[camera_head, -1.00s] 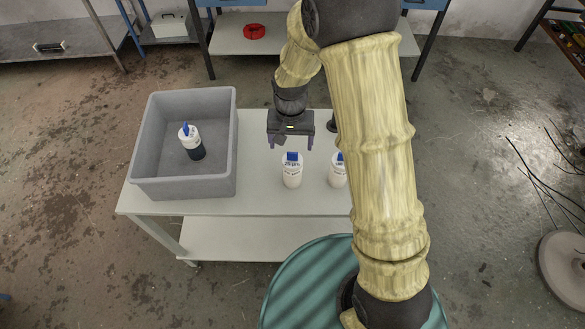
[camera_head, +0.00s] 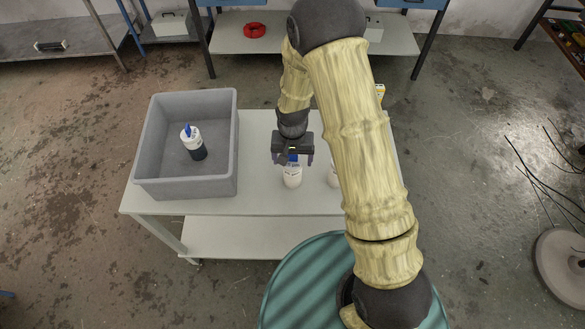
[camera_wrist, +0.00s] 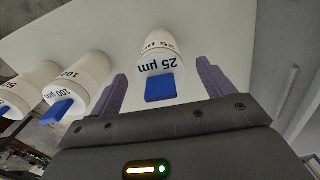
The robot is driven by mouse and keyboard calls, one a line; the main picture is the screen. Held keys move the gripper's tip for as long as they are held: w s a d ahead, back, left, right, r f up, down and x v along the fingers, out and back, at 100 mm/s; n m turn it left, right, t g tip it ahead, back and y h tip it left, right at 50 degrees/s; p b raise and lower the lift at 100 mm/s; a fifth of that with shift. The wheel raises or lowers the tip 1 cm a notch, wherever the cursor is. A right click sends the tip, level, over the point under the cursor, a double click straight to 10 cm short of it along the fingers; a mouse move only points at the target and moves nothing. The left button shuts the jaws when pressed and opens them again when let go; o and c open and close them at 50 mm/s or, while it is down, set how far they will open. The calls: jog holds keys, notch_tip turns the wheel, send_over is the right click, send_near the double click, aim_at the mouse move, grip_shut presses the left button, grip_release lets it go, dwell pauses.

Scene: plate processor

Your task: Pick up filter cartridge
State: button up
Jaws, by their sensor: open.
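A white filter cartridge with a blue tab (camera_head: 292,178) stands upright on the table; in the wrist view its label reads 25 µm (camera_wrist: 163,62). My gripper (camera_head: 294,162) is open just above it. In the wrist view my fingers (camera_wrist: 163,85) lie to either side of the blue tab, and I see no contact. A second cartridge (camera_head: 334,176), partly hidden by my arm, stands to the right; in the wrist view the one beside it reads 100 µm (camera_wrist: 80,80). A third white cartridge (camera_wrist: 28,88) shows at the left edge there. Another cartridge with a dark lower part (camera_head: 193,142) is in the grey bin.
The grey bin (camera_head: 236,150) stands on the left of the pale table (camera_head: 255,200). A small yellow-and-white item (camera_head: 380,91) shows behind my arm. The table between the bin and the cartridge is clear.

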jog(key=shift+f, duration=1.1)
jog(key=c, duration=1.4)
